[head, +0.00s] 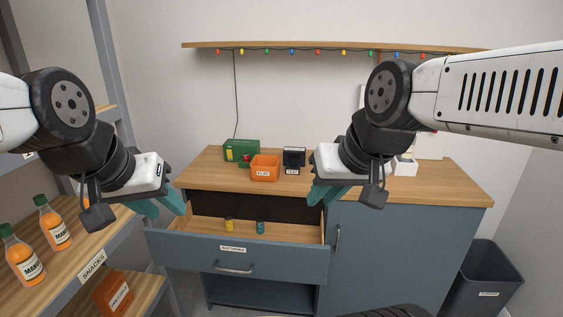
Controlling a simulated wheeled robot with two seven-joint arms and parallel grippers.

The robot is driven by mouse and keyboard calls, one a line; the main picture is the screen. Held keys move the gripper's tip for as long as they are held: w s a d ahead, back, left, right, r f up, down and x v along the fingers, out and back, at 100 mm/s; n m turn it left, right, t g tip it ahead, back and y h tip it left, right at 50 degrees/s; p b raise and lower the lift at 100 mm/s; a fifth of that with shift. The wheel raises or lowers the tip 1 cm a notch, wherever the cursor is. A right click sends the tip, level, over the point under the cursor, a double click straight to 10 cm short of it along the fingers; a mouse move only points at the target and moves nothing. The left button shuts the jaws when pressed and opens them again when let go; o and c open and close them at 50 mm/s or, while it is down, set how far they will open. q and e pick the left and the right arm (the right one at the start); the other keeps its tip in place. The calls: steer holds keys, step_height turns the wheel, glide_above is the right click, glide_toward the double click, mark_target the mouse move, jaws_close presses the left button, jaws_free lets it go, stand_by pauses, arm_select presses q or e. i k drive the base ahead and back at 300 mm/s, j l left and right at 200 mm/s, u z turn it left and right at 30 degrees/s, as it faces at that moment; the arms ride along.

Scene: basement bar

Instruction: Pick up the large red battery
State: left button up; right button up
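No large red battery can be clearly made out. In the open drawer (244,251) of the blue cabinet, a yellow battery (229,225) and a teal battery (260,227) stand upright, apart from each other. A small red item (246,156) shows on the counter by a green case, too small to identify. My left gripper (161,207) has teal fingers, looks open and empty, and hangs left of the drawer. My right gripper (327,195) also looks open and empty, above the drawer's right side. Neither touches a battery.
On the wooden counter (430,185) are a green case (238,147), an orange bin labelled FLAT (265,169) and a black tester (293,158). A shelf with orange bottles (55,230) stands left. A dark waste bin (482,280) stands right.

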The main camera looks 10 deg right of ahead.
mark_target(246, 156)
steer(key=i+u, duration=0.35)
steer(key=i, duration=0.15)
steer(key=i+u, duration=0.4)
steer(key=i+l, duration=0.05)
